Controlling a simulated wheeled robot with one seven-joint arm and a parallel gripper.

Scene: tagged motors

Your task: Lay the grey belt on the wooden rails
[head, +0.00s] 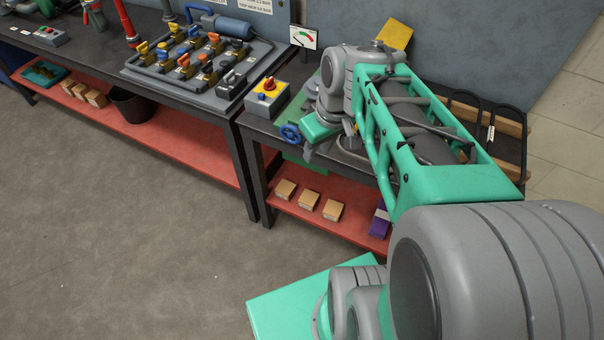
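The wooden rails (512,130) show in part at the right end of the near bench, behind my arm. Two dark belt-like loops lie across them: a left loop (463,97) and a right loop (508,112) with a small white tag. Both look near black; I cannot tell whether either is the grey belt. Dark curved strands show through my arm's green frame, and I cannot tell what they are.
A grey control box (266,97) with a red knob stands left of my gripper. A yellow plate (394,34) is at the wall. Small boxes (309,201) and a purple box (380,219) sit on the red shelf. The floor is clear.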

